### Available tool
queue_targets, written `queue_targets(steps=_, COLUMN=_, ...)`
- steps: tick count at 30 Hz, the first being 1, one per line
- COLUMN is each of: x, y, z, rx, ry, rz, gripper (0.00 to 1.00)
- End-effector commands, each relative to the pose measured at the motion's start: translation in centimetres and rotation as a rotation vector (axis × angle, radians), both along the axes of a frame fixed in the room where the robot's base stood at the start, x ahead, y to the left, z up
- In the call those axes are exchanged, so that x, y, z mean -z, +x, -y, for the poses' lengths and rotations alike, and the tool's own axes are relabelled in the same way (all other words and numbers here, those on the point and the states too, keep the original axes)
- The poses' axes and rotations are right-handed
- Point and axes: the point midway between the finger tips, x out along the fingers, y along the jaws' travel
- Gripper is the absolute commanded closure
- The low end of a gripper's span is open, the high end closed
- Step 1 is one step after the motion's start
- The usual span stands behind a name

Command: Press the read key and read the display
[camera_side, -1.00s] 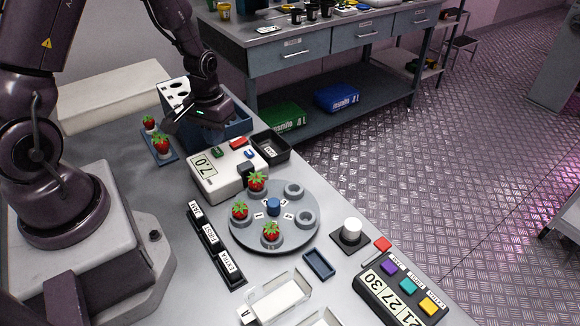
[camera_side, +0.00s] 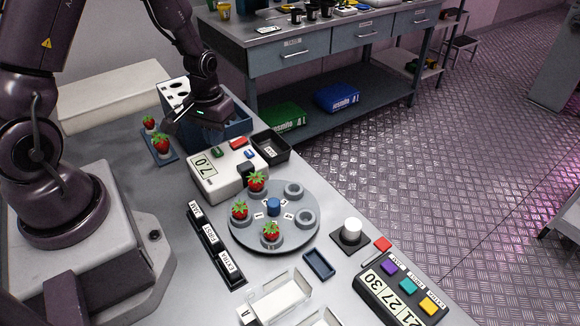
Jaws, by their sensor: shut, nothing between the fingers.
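The white instrument box (camera_side: 228,185) stands in the middle of the bench, left of the turntable. Its display (camera_side: 203,165) shows 7.0, turned sideways in the picture. On its top are a green key (camera_side: 218,152), a red key (camera_side: 239,143), a small blue key (camera_side: 249,154) and a dark block (camera_side: 246,169). I cannot read which one is the read key. My gripper (camera_side: 171,127) is shut and empty, behind and up-left of the box, apart from the keys. Its fingertips are dark and small in this view.
A turntable (camera_side: 240,237) carries three strawberries. More strawberries stand on a blue rack (camera_side: 168,160). A black tray (camera_side: 272,147) is behind the box, with a blue bin (camera_side: 238,125) near my gripper. A labelled dark rack (camera_side: 211,240) and a keypad (camera_side: 381,295) lie in front.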

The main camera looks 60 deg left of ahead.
Motion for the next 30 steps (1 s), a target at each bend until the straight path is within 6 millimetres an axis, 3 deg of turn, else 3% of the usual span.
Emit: queue_targets(steps=30, x=1.0, y=0.0, z=0.0, rx=0.0, ry=0.0, rz=0.0, gripper=1.0)
